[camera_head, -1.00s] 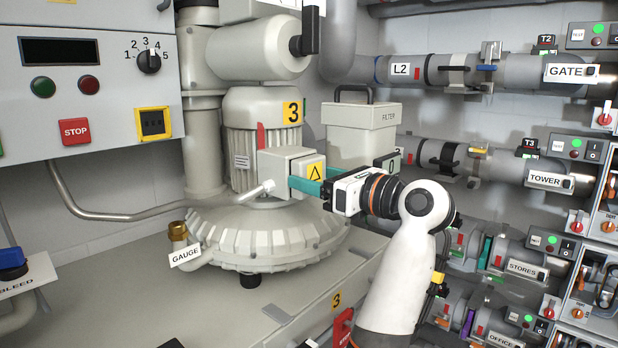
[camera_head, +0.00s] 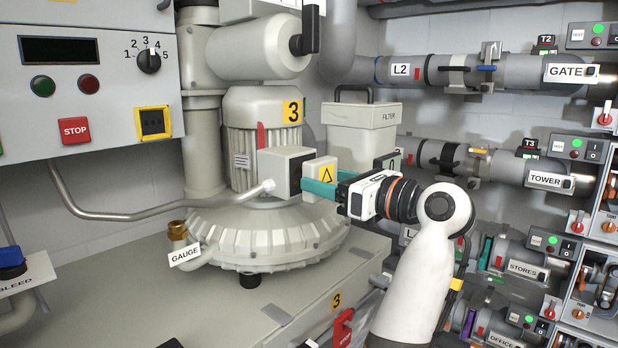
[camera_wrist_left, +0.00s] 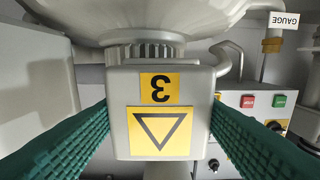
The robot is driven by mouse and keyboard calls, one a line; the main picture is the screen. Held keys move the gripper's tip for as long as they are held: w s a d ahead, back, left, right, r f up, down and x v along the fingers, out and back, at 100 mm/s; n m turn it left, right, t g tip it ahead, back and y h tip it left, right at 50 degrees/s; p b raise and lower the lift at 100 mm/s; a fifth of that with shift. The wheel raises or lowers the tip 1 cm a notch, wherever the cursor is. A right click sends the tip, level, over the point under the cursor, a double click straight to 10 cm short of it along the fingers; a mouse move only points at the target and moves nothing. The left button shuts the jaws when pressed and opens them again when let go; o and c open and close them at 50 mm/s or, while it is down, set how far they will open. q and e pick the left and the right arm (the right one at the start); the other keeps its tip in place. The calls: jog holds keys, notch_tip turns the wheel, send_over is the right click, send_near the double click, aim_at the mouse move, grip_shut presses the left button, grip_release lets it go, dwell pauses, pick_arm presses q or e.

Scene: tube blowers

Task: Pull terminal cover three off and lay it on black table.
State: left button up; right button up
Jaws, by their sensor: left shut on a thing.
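Terminal cover three (camera_head: 322,164) is a pale grey box-shaped cap with a yellow triangle label. It stands a little off the terminal box (camera_head: 270,166) on the motor, whose dark open face shows in the gap. In the left wrist view the cover (camera_wrist_left: 122,84) shows a yellow "3" above the triangle, both upside down. My left gripper (camera_head: 322,180) has teal ridged fingers and is shut on two opposite sides of the cover, also in the wrist view (camera_wrist_left: 160,108). My right gripper and a black table are not in view.
The motor (camera_head: 250,138) stands above a round ribbed blower housing (camera_head: 270,238). A pipe (camera_head: 115,213) runs to the terminal box's left side. A filter box (camera_head: 362,132) stands behind my gripper. Pipes and switch panels fill the right. The grey bench top (camera_head: 150,295) has clear room at front left.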

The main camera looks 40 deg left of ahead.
aim_at(326, 180)
pick_arm(q)
jog(key=shift+s+d, duration=0.15)
jog(key=shift+d, duration=1.6)
